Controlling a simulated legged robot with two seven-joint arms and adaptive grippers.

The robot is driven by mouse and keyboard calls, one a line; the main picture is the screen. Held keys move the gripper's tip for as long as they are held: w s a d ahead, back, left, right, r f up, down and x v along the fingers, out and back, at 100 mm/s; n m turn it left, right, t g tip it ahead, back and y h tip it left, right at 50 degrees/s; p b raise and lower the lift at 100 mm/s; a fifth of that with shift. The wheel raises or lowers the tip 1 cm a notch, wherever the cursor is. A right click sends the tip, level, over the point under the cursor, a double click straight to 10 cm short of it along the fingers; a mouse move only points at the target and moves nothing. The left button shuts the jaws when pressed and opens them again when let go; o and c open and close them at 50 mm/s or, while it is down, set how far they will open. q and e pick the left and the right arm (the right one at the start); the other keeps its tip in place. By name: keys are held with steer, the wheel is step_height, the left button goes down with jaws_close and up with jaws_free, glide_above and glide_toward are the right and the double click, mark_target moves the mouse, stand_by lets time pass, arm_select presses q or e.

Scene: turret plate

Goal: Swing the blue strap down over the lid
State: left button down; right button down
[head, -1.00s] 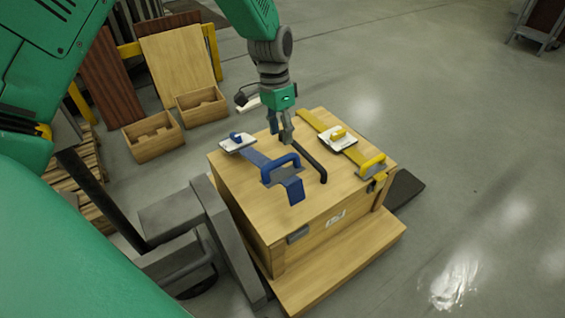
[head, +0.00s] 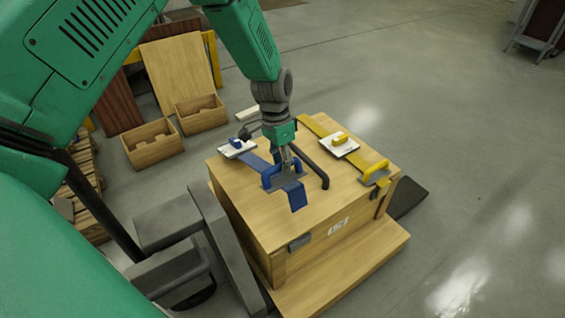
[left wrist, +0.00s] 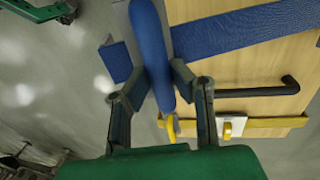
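The blue strap (head: 257,164) runs over the top of the wooden crate (head: 330,207) from a white plate with a blue block (head: 236,147). Near its other end it has a grey plate with a raised blue handle, which also shows in the left wrist view (left wrist: 152,45). A loose blue end (head: 297,197) points toward the crate's front. My left gripper (head: 286,166) is down at the handle. In the left wrist view its fingers lie on either side of the handle, close against it, and look shut on it. My right gripper is not in view.
A black bar handle (head: 312,168) stands on the crate top beside the blue strap. A yellow strap (head: 312,125) with a yellow handle (head: 377,171) lies to the right. Open wooden boxes (head: 152,145) stand on the floor behind left.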

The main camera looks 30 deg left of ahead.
arm_select(q)
steer(key=shift+s+a+f, duration=0.15)
steer(key=shift+a, duration=0.15)
steer(key=shift+y, duration=0.7)
steer(key=s+d+f+b, duration=0.1)
steer(key=d+f, duration=0.1)
steer(key=f, duration=0.3)
steer(key=s+d+f+b, duration=0.1)
steer(key=d+f, duration=0.1)
steer(key=f, duration=0.3)
steer(key=d+f+b, duration=0.1)
steer(key=d+f, duration=0.1)
steer(key=f, duration=0.3)
steer(key=shift+s+d+f, duration=0.15)
steer(key=shift+s+f, duration=0.05)
steer(key=shift+s, duration=0.2)
steer(key=shift+s+d, duration=0.1)
steer(key=shift+d, duration=0.05)
steer(key=shift+s, duration=0.1)
steer(key=c, duration=1.4)
jaws_free()
steer(key=shift+w, duration=0.2)
steer(key=shift+t, duration=0.3)
steer(key=shift+r, duration=0.15)
